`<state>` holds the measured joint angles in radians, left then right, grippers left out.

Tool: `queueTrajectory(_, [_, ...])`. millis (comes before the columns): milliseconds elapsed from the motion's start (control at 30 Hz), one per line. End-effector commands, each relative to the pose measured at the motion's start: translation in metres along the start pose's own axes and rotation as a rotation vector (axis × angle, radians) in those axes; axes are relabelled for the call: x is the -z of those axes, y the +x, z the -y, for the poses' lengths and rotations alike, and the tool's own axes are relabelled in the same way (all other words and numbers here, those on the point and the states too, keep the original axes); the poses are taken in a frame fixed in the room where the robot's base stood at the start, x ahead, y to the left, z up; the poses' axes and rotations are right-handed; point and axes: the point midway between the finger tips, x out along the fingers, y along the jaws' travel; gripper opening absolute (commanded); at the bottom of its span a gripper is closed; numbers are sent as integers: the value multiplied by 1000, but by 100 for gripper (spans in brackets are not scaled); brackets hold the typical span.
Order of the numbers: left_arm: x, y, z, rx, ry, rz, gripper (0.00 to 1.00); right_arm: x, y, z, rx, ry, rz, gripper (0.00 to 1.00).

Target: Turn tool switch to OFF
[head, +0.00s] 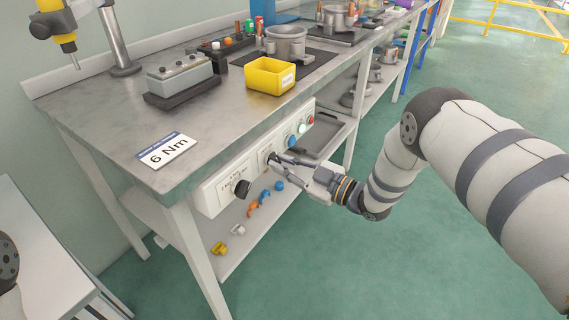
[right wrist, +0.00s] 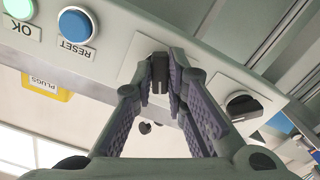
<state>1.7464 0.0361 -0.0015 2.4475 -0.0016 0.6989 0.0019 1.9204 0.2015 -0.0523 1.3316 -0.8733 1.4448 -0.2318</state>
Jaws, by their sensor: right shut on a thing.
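A white control panel (head: 226,182) is fixed to the front of the workbench. It carries two black rotary switches; which one is the tool switch cannot be read. My right gripper (head: 272,158) is at the switch nearer the coloured buttons. In the right wrist view, my right gripper (right wrist: 166,68) is shut on this black switch knob (right wrist: 159,76), with a finger on either side. The fingers partly hide the knob and its marks. The other black switch (head: 242,188) stands free to its left; it also shows in the right wrist view (right wrist: 243,104). My left gripper is out of view.
A blue RESET button (right wrist: 75,24) and a lit green OK button (head: 302,128) sit beside the gripped switch. A yellow bin (head: 270,77) and a "6 Nm" sign (head: 166,150) are on the benchtop. Small coloured parts lie on the lower shelf (head: 230,258).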

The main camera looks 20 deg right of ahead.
Motion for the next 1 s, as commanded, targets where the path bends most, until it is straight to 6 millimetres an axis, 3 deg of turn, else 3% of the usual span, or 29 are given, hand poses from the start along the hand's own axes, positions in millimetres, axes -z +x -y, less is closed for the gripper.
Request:
queueTrajectory(733, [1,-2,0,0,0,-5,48,-1,-1,0,0,-84,3,0])
queueTrajectory(767, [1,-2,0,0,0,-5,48,-1,-1,0,0,-84,3,16])
queueTrajectory(833, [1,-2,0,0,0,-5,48,-1,-1,0,0,-83,3,31])
queueTrajectory(1000, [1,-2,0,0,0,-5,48,-1,0,0,0,-82,2,33])
